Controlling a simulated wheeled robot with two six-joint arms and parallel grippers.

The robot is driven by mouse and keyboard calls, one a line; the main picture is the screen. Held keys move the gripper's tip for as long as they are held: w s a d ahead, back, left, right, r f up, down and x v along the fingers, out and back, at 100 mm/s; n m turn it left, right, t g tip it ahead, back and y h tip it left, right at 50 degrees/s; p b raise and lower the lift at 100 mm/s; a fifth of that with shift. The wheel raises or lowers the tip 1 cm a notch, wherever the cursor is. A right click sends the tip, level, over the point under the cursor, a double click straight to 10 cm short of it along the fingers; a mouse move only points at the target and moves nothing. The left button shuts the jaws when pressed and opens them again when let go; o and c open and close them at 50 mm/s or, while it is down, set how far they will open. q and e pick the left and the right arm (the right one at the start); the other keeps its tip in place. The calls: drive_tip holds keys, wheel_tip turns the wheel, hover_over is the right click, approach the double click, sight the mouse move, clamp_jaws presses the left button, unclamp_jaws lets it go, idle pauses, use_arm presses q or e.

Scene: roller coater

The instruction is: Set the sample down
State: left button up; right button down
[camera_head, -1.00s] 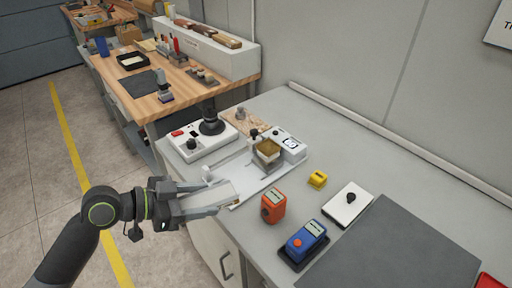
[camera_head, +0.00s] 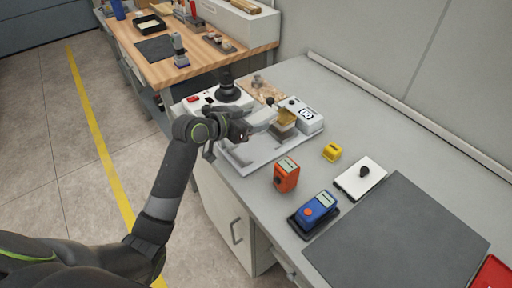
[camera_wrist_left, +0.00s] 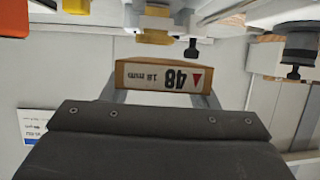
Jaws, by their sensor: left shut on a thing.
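My left gripper (camera_head: 262,118) is shut on the sample, a board with a pale face (camera_head: 260,115), over the far left part of the grey bench. In the left wrist view the gripper (camera_wrist_left: 158,92) has a finger on each side of the sample (camera_wrist_left: 157,76). Its tan edge carries a white label with "48", "18 mm" and a red triangle, upside down. The coater (camera_head: 247,155) has a white bed below the gripper and a tan-topped block (camera_head: 286,117) just right of the sample. I cannot tell whether the sample touches the bed. My right gripper is not in view.
A white device with a black knob (camera_head: 228,90) stands behind the gripper. A dark grey mat (camera_head: 400,240) is bare.

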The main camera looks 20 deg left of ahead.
sight(252, 150)
use_arm(q)
wheel_tip(252, 150, down, 9)
drive_tip(key=shift+f+p, duration=0.15)
drive_tip(key=shift+p, duration=0.45)
drive_tip(key=shift+f, duration=0.15)
drive_tip(key=shift+f, duration=0.25)
drive_tip(key=o, duration=1)
drive_tip(key=shift+s, duration=0.1)
